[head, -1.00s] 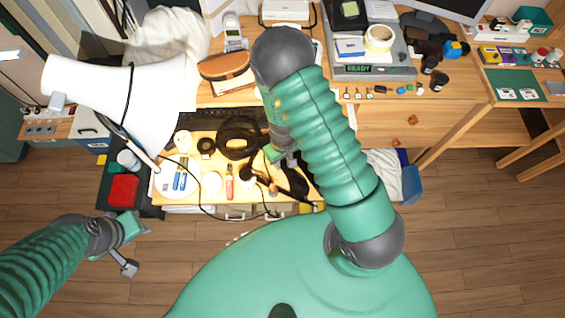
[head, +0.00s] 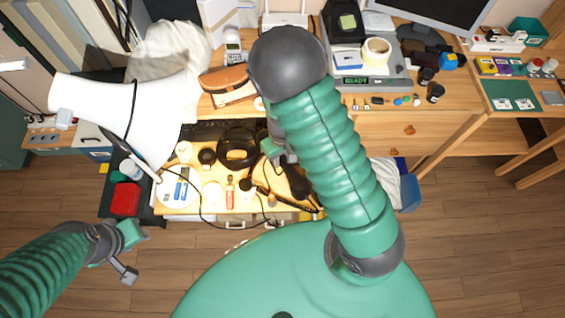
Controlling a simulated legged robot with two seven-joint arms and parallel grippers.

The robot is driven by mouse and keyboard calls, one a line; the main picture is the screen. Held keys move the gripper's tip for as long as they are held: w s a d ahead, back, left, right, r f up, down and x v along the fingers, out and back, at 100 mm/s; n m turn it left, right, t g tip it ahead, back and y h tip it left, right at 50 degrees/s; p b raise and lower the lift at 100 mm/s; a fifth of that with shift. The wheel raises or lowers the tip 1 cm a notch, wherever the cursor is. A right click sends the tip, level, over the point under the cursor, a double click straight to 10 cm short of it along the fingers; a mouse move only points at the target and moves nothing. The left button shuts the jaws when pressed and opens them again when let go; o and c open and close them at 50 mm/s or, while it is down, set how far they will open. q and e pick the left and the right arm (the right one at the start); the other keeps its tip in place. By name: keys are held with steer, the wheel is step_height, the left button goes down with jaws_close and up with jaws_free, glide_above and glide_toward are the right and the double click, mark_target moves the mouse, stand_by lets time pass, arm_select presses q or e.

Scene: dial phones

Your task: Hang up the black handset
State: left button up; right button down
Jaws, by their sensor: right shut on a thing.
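My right gripper (head: 281,156) is low over the pulled-out, cluttered desk drawer, partly hidden by my own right arm. It is shut on what looks like the black handset (head: 298,184), a dark shape just below the fingers. Much of this shape is behind my arm, so I cannot tell its tilt or whether it touches a phone base. A thin black cord (head: 205,204) runs across the drawer to the left. My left gripper (head: 136,254) is open and empty at the lower left, over the floor.
The drawer also holds a black coil (head: 238,148), a red-handled tool (head: 229,194) and blue tools (head: 181,187). A white lamp shade (head: 125,112) leans over its left side. A red box (head: 125,198) stands left of it. The floor at right (head: 465,240) is clear.

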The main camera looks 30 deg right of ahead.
steer(key=w+a+r+m+p, duration=0.15)
steer(key=w+r, duration=0.25)
steer(key=r, duration=0.6)
steer(key=s+d+f+m+p, duration=0.1)
steer(key=d+f+m, duration=0.1)
steer(key=d+m, duration=0.2)
steer(key=s+d+f+m+p, duration=0.1)
steer(key=s+d+f+m, duration=0.1)
steer(key=d+m, duration=0.3)
steer(key=s+d+f+m+p, duration=0.1)
steer(key=s+d+f+m, duration=0.1)
steer(key=d+m, duration=0.3)
steer(key=shift+d+f+m+p, duration=0.15)
steer(key=shift+f+m+p, duration=0.3)
steer(key=shift+m, duration=0.6)
steer(key=shift+s+f, duration=0.1)
steer(key=shift+f, duration=0.2)
step_height(320, 180, down, 2)
steer(key=shift+b, duration=1.2)
